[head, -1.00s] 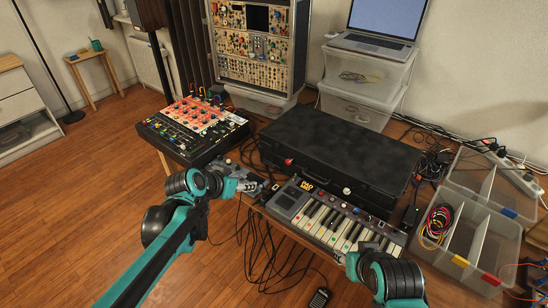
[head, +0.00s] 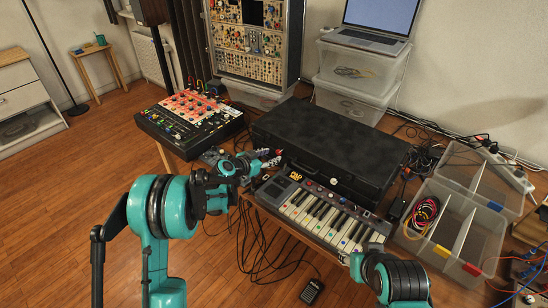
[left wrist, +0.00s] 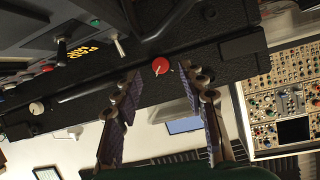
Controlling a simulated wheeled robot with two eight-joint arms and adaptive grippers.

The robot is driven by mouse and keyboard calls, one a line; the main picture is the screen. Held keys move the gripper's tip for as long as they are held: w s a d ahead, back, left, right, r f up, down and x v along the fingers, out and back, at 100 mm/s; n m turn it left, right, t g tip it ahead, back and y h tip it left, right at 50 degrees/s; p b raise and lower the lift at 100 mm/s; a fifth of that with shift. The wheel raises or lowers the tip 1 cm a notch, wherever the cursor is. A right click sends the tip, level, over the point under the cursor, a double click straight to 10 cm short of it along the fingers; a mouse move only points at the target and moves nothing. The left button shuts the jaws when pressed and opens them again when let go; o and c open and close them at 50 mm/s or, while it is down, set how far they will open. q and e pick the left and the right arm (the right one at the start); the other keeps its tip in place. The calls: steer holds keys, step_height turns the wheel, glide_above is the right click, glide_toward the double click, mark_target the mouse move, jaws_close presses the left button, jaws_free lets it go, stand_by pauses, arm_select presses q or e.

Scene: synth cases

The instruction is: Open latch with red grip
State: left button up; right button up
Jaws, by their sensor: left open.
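A closed black case (head: 335,140) lies on the table behind a small keyboard. The red grip (left wrist: 160,66) is a round red knob on the case's front edge in the left wrist view. My left gripper (head: 268,159) reaches in at the case's front left corner. In the left wrist view its fingers (left wrist: 157,82) are spread, with the red grip just beyond and between the tips and nothing held. A white-tipped latch (head: 335,181) sits farther right on the case front. My right gripper (head: 360,258) is at the keyboard's right end, its fingers mostly hidden.
The keyboard (head: 318,219) stands close in front of the case. A mixer (head: 190,120) with red panel is to the left, a modular rack (head: 252,45) behind. Clear bins (head: 460,225) with cables stand at the right. Cables hang below the table's front edge.

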mark_target(278, 153)
arm_select(q)
steer(key=shift+b+x, duration=0.35)
steer(key=shift+x, duration=1.25)
jaws_close()
